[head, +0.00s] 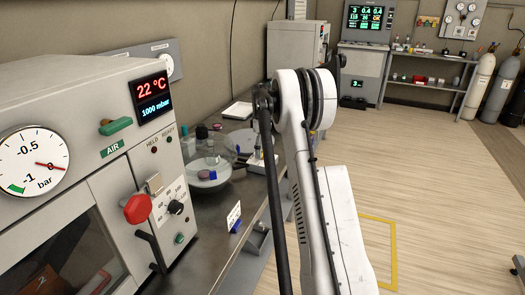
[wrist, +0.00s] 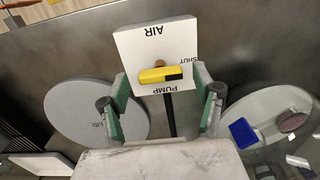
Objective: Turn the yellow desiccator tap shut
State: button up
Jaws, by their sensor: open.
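The yellow tap handle (wrist: 160,74) sits on a white square plate (wrist: 135,45) in the wrist view. The plate is marked AIR, SHUT and PUMP. The handle lies about crosswise in the picture, its dark end to the right, below the word SHUT; PUMP is just under it. My gripper (wrist: 163,88) is open, with one green-padded finger on each side of the handle and a clear gap at both sides. Nothing is held. Whether the fingers are level with the handle in depth I cannot tell. In the head view my arm hides most of the gripper and the tap.
A grey round disc (wrist: 85,125) lies left of the tap. A round glass vessel (wrist: 238,108) with a blue and a purple item stands right. In the head view, an oven-like cabinet (head: 90,95) with a red knob (head: 137,208) stands left of the dark bench (head: 205,245).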

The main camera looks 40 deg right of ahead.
notch_tip(320, 180, up, 12)
jog(key=shift+f, duration=0.25)
dwell(0.4)
jog(key=s+a+r+m+t, duration=0.1)
jog(key=s+a+r, duration=0.3)
jog(key=a, duration=0.5)
jog(key=s+a+r+m+t+h, duration=0.1)
jog(key=s+a+r, duration=0.3)
jog(key=a, duration=0.5)
jog(key=s+a+r+t, duration=0.1)
jog(key=s+a+r, duration=0.35)
jog(key=a, duration=0.45)
jog(key=s+a+f+m+t, duration=0.1)
jog(key=s+a+f, duration=0.2)
jog(key=s+a, duration=0.3)
jog(key=s+a+f+m+t, duration=0.1)
jog(key=s+a+f, duration=0.2)
jog(key=s+a, duration=0.3)
jog(key=s+a+f+m+t+y, duration=0.1)
jog(key=s+a+f, duration=0.3)
jog(key=s, duration=0.8)
jog(key=shift+s+a+t, duration=0.2)
jog(key=shift+a+t, duration=0.3)
jog(key=shift+a, duration=0.55)
